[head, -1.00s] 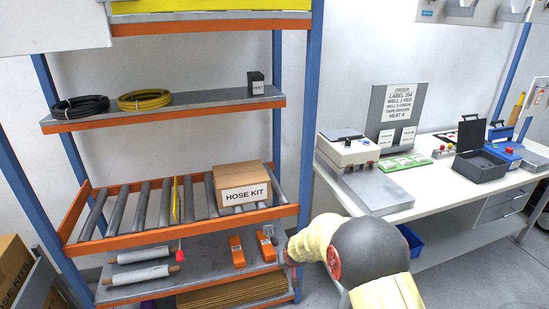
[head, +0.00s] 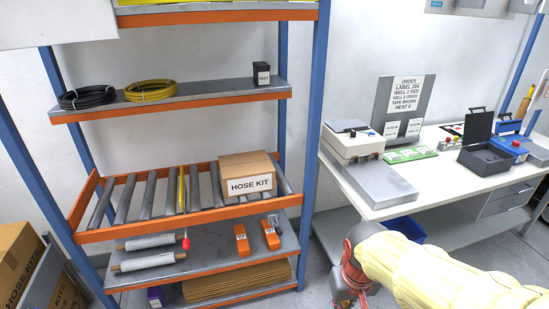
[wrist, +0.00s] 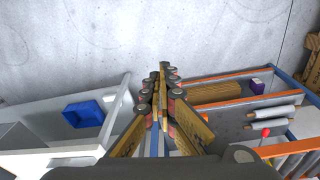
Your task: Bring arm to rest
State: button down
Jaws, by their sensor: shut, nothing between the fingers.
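My arm (head: 440,268) in its yellow cover reaches in from the lower right of the head view. Its wrist end points down in front of the gap between the shelf rack and the white bench, and the fingers are cut off by the bottom edge there. In the wrist view my gripper (wrist: 162,72) points away from the camera toward the concrete floor. Its two fingers are together with nothing between them. It touches nothing that I can see.
The rack (head: 190,226) on the left holds a hose kit box (head: 247,178), hose coils and tape tools. The white bench (head: 415,190) on the right carries a sealing machine (head: 354,142) and a black case. A blue bin (wrist: 83,114) lies under the bench. Bare floor (wrist: 190,35) shows ahead of the fingers.

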jog(key=s+d+r+t, duration=0.1)
jog(key=s+r+t, duration=0.1)
jog(key=s+r, duration=0.2)
jog(key=s+d+r+m+t+p, duration=0.1)
jog(key=s+r, duration=0.3)
jog(key=r, duration=0.5)
jog(key=shift+d+r+t+p, duration=0.15)
jog(key=shift+d+t+p, duration=0.15)
jog(key=shift+d+t, duration=0.25)
jog(key=c, duration=2.4)
grip_release()
